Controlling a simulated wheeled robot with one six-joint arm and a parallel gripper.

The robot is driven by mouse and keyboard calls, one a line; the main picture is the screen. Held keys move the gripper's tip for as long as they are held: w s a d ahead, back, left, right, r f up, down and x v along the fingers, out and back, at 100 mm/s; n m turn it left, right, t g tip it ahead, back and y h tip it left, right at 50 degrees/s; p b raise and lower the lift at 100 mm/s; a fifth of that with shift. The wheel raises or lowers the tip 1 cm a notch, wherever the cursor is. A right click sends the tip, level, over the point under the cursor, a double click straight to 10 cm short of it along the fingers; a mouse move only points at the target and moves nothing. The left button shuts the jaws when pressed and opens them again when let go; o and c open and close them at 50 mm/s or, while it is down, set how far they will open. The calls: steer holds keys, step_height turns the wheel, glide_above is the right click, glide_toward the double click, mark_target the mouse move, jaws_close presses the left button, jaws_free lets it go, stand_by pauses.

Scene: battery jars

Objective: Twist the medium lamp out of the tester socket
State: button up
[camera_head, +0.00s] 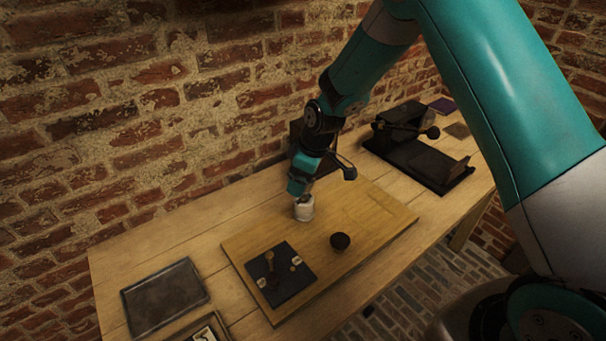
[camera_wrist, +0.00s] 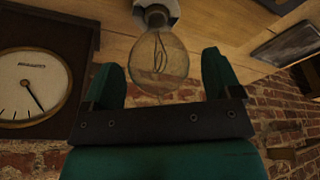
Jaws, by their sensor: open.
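A clear glass lamp (camera_wrist: 158,58) with visible filament loops stands in a pale socket (camera_wrist: 156,12) in the wrist view. In the head view the white round socket (camera_head: 304,209) stands near the back of the wooden board, with my gripper (camera_head: 301,189) right above it. In the wrist view my gripper (camera_wrist: 161,72) is open, one finger on each side of the lamp's glass. Gaps show between the glass and both fingers. In the head view the lamp is mostly hidden by my gripper.
A box with a round dial (camera_wrist: 30,85) stands close by. The wooden board (camera_head: 370,212) also bears a black panel (camera_head: 290,290) with small parts and a dark round cup (camera_head: 340,241). A dark tray (camera_head: 163,297) lies left; a black cranked device (camera_head: 415,150) stands right.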

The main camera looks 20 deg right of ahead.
steer(key=shift+c, duration=0.2)
steer(key=c, duration=1)
steer(key=n, duration=0.4)
steer(key=shift+s+g, duration=0.1)
steer(key=shift+g, duration=0.3)
steer(key=shift+s+a+n+g+y+b, duration=0.1)
steer(key=shift+n+g+y+b, duration=0.2)
steer(key=shift+n, duration=0.9)
steer(key=n, duration=0.3)
steer(key=shift+f+g+b, duration=0.1)
steer(key=shift+g+b, duration=0.3)
steer(key=n+g, duration=0.1)
steer(key=n, duration=0.2)
steer(key=shift+s, duration=0.1)
